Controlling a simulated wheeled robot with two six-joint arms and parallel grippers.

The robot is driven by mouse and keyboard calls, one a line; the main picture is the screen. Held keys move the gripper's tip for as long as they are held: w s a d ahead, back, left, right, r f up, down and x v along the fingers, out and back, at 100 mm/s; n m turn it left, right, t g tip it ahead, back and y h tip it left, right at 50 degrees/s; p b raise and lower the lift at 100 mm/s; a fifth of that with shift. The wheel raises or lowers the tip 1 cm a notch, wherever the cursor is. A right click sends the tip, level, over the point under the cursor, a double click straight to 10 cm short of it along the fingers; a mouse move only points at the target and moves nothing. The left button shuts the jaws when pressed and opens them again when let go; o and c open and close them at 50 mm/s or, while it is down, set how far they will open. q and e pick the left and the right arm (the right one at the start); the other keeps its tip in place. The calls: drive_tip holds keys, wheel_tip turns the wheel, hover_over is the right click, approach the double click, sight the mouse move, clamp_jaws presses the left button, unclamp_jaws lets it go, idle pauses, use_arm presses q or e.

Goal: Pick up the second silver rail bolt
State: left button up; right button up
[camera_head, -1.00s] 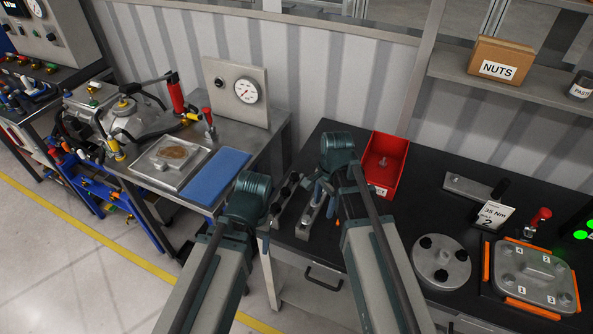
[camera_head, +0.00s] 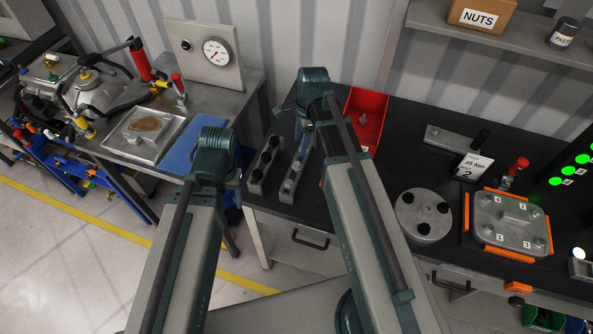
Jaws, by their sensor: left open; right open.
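A rail with silver bolts (camera_head: 294,178) stands on the black bench, its far end partly hidden behind my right arm. At least one silver bolt head shows on it; I cannot tell the bolts apart clearly. A parallel rail with black knobs (camera_head: 264,170) stands just left of it. My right gripper (camera_head: 306,128) is open over the far end of the silver-bolt rail, its fingers mostly hidden by its wrist. My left gripper (camera_head: 233,192) is open left of the black-knob rail, largely hidden by its own arm.
A red bin (camera_head: 367,115) stands right of my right gripper. A round plate with black knobs (camera_head: 423,215) and a grey cover in orange clamps (camera_head: 510,222) lie farther right. A blue mat (camera_head: 190,145) lies on the left steel table.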

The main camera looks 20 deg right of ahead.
drive_tip(key=b, duration=0.4)
hover_over(297, 163)
drive_tip(key=shift+s+d+f, duration=0.1)
drive_tip(key=shift+d+f, duration=0.05)
drive_tip(key=shift+f, duration=1.05)
drive_tip(key=shift+d+f, duration=0.1)
drive_tip(key=shift+f, duration=1.05)
drive_tip(key=f+b, duration=0.5)
drive_tip(key=shift+a+f, duration=0.15)
drive_tip(key=shift+a, duration=0.05)
clamp_jaws()
